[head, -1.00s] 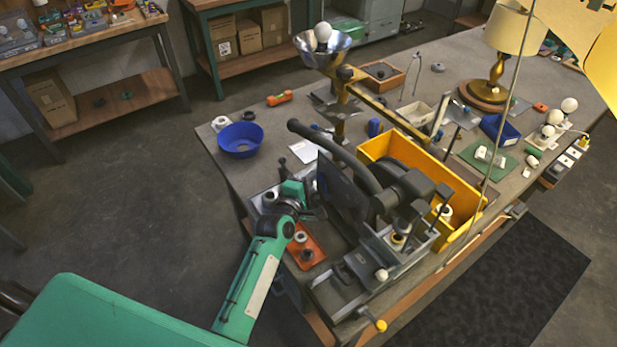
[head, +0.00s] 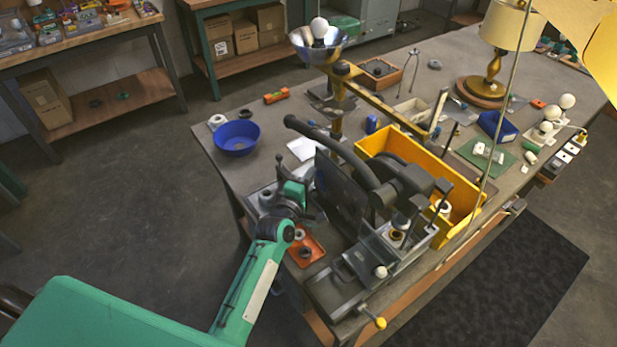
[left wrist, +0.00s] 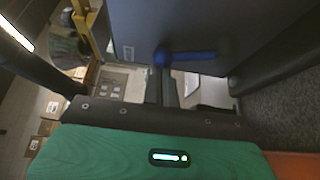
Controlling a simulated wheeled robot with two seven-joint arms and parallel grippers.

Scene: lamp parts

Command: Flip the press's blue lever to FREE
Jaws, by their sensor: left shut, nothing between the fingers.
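The press (head: 345,200) stands on the near end of the bench, with a dark upright plate and a long curved dark handle. In the left wrist view the blue lever (left wrist: 192,57) lies across the dark plate (left wrist: 205,25), its round hub at the left and its arm pointing right. My left gripper (left wrist: 163,88) is shut and empty, its fingertips just below the lever's hub in that view. I cannot tell whether they touch it. In the head view my left gripper (head: 308,213) is beside the plate's left side; the lever is hidden there. My right gripper is out of view.
A yellow bin (head: 400,150) stands close behind the press. An orange tray (head: 314,256) with small parts lies near my left wrist. A blue bowl (head: 237,138) sits at the bench's left edge. A lamp arm with a metal bowl (head: 318,48) rises behind.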

